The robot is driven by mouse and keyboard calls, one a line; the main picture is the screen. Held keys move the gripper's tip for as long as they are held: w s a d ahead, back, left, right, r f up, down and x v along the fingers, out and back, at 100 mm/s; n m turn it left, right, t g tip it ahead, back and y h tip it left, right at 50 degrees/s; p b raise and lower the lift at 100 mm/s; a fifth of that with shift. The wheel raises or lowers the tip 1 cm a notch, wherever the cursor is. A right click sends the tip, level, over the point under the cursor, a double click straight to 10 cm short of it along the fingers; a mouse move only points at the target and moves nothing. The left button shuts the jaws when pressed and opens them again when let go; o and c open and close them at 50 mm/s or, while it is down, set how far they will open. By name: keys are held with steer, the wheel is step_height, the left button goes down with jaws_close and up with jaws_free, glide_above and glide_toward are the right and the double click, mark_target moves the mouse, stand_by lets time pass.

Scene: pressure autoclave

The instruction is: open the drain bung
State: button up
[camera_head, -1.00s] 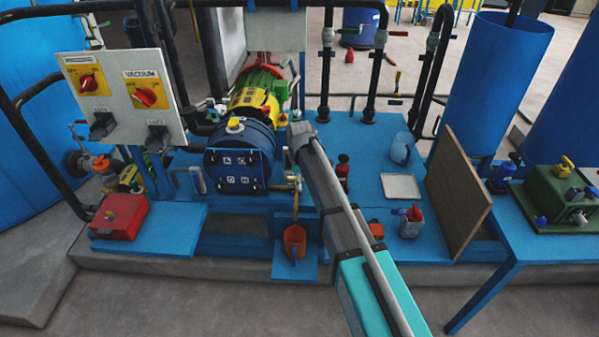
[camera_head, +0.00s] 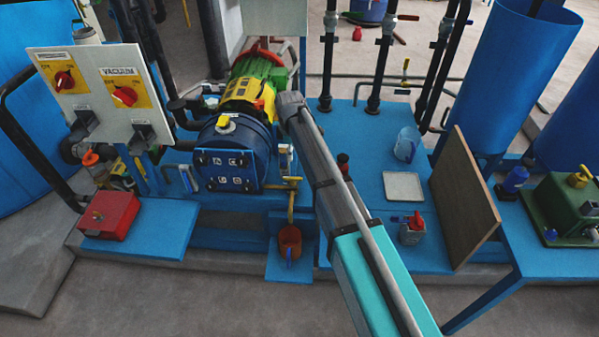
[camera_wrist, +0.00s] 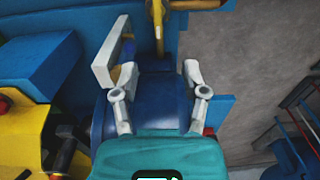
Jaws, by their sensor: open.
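The blue pressure vessel (camera_head: 233,150) lies on the blue bench, its bolted end plate facing the front. A brass fitting with a crosswise handle (camera_head: 291,181) stands at its right, above an orange mug (camera_head: 289,243). I cannot tell which part is the bung. In the wrist view, my gripper (camera_wrist: 160,73) is open and empty, its two fingers over the blue vessel (camera_wrist: 158,95). The brass fitting (camera_wrist: 158,28) is beyond the fingertips, apart from them. A white bracket (camera_wrist: 107,58) is close by the left finger. In the head view my gripper's fingers are hidden behind my arm.
A white switch panel (camera_head: 97,95) and a red box (camera_head: 108,214) are at the left. To the right are a clear jug (camera_head: 406,145), a white tray (camera_head: 404,186), a small container (camera_head: 411,230) and an upright brown board (camera_head: 464,195). Black pipes rise behind.

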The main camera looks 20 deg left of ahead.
mark_target(293, 178)
steer(key=shift+a+r, duration=0.1)
steer(key=shift+w, duration=0.2)
step_height(293, 178, down, 14)
steer(key=b, duration=1.3)
steer(key=shift+b, duration=0.4)
stand_by(0.4)
steer(key=shift+d, duration=0.2)
jaws_close()
